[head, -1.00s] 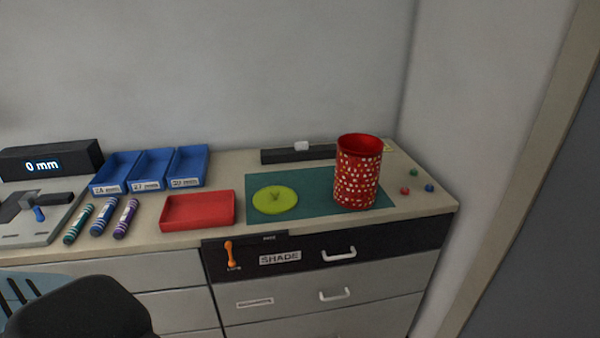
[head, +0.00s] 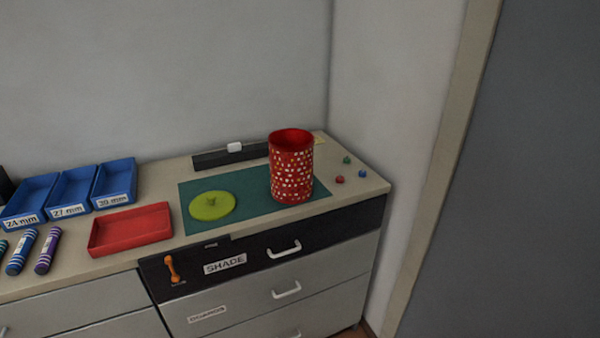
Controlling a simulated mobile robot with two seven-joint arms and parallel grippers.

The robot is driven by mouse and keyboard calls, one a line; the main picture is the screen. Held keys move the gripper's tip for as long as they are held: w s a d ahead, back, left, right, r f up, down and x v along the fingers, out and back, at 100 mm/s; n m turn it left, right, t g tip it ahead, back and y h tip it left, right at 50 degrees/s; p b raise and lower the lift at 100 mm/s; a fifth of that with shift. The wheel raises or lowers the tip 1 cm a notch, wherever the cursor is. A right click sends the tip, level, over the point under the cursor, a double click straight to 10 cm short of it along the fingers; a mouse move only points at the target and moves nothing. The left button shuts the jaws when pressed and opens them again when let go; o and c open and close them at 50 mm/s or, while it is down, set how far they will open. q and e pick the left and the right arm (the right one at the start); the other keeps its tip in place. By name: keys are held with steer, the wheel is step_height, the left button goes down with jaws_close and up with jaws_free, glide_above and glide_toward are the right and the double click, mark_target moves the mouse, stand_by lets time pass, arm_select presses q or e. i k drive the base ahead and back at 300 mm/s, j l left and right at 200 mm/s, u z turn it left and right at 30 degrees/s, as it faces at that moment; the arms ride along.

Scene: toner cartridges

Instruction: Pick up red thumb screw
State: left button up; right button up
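The red thumb screw (head: 340,179) is a small red knob on the counter top in the head view, to the right of the red dotted cylinder and near the counter's right end. A green thumb screw (head: 347,160) lies just behind it and a blue one (head: 362,173) lies to its right. The three are close together but apart. Neither of my grippers shows in the head view.
A tall red cylinder with white dots (head: 291,170) and a yellow-green lid (head: 212,206) stand on a teal mat (head: 244,190). A red tray (head: 131,230) and blue bins (head: 115,184) are left. A wall closes the right side.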

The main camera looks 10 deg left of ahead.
mark_target(339, 179)
steer(key=j+z, duration=0.75)
steer(key=k+j+z, duration=0.15)
steer(key=z, duration=0.2)
